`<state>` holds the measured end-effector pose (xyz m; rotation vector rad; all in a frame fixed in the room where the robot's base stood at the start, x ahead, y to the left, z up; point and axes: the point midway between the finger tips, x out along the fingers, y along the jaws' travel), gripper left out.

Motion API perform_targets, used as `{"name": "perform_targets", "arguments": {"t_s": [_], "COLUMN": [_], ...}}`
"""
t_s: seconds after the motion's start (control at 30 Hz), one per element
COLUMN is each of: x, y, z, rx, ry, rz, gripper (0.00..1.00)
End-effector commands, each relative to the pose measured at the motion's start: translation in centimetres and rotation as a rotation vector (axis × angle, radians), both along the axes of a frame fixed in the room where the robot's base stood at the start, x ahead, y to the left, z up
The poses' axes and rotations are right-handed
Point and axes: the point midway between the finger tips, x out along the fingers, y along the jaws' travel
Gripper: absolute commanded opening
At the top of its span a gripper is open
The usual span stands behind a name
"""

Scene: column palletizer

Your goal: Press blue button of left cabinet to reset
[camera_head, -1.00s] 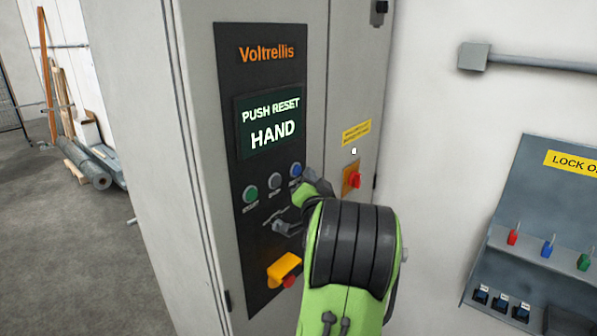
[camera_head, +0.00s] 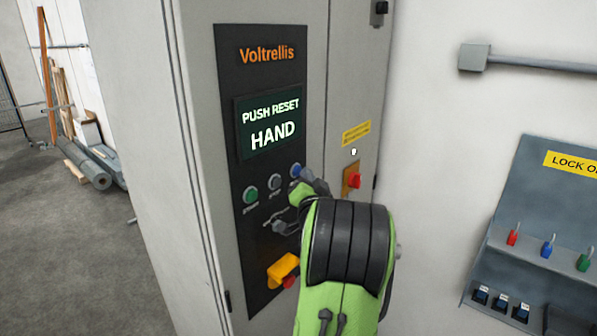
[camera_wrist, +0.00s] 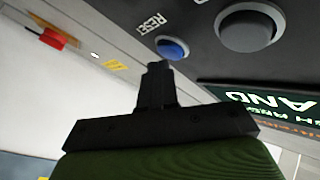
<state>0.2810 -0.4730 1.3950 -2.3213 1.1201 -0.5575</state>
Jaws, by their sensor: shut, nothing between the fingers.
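The grey cabinet has a black panel (camera_head: 262,75) with a lit screen (camera_head: 270,125) reading "PUSH RESET HAND". Below the screen are a green button (camera_head: 250,195), a grey button (camera_head: 275,182) and the blue button (camera_head: 296,170). In the wrist view the blue button (camera_wrist: 172,47) sits by a "RESET" label, with the larger-looking grey button (camera_wrist: 248,27) to its right. My gripper (camera_wrist: 157,68) is shut and empty, its tips just below the blue button in that view. I cannot tell whether they touch it. In the head view my arm hides part of the gripper.
A yellow part with a red piece (camera_head: 283,268) sits low on the panel. A red rotary switch (camera_head: 353,180) is on the cabinet's side section. A lockout board (camera_head: 545,215) with coloured padlocks hangs at right. Pipes and planks (camera_head: 85,160) lie at far left.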

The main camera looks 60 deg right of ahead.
Motion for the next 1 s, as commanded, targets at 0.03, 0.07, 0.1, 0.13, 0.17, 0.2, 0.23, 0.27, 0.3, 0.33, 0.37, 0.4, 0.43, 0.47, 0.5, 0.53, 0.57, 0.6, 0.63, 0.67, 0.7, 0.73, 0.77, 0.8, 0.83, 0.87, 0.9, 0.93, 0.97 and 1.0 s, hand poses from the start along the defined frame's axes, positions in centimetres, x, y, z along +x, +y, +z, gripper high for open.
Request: {"name": "perform_targets", "arguments": {"t_s": [0.03,0.07,0.1,0.13,0.17,0.2,0.23,0.27,0.3,0.33,0.37,0.4,0.43,0.47,0.5,0.53,0.57,0.6,0.63,0.67,0.7,0.73,0.77,0.8,0.83,0.87,0.9,0.93,0.97,1.0], "x": [0.03,0.01,0.0,-0.01,0.0,-0.01,-0.01,0.0,0.02,0.05,0.08,0.13,0.17,0.21,0.26,0.31,0.34,0.39,0.42,0.46,0.5,0.53,0.56,0.6,0.63,0.66,0.71,0.74,0.79,0.84], "y": [-0.03,-0.05,-0.04,-0.04,-0.03,-0.04,-0.04,-0.03,-0.03,-0.03,-0.03,-0.04,-0.05,-0.05,-0.05,-0.05,-0.07,-0.07,-0.07,-0.08,-0.09,-0.1,-0.11,-0.12,-0.13,-0.13,-0.15,-0.15,-0.15,-0.15], "z": [0.06,0.04,0.04,0.03,0.04,0.02,0.02,0.03,0.03,0.03,0.03,0.04,0.04,0.05,0.05,0.06,0.07,0.07,0.07,0.07,0.08,0.08,0.08,0.08,0.08,0.08,0.08,0.08,0.08,0.08], "rx": [-0.001,-0.001,0.0,0.0,0.0,0.0,0.0,0.0,0.0,0.0,0.0,0.0,-0.001,-0.001,0.0,0.0,0.0,0.0,0.0,0.0,0.0,-0.001,-0.001,-0.001,-0.001,-0.001,-0.001,-0.002,-0.001,-0.001], "ry": [0.001,0.001,0.0,0.0,0.0,0.0,0.0,0.0,0.0,0.0,0.0,0.0,-0.001,-0.001,-0.001,-0.001,-0.001,-0.001,-0.001,-0.001,-0.001,-0.001,-0.001,-0.001,-0.001,0.001,0.0,0.0,0.0,-0.001], "rz": [-0.002,-0.002,-0.001,-0.001,-0.001,-0.001,-0.001,-0.001,-0.001,-0.001,-0.001,-0.001,-0.001,-0.001,0.0,0.0,0.0,0.0,0.0,0.0,0.0,-0.001,-0.001,-0.001,-0.001,-0.002,-0.002,-0.001,-0.001,-0.001], "gripper": [0.0,0.0,0.0,0.0,0.0,0.0,0.0,0.0,0.0,0.0,0.0,0.0,0.0,0.0,0.0,0.0,0.0,0.0,0.0,0.0,0.0,0.0,0.0,0.0,0.0,0.0,0.0,0.0,0.0,0.0]}}
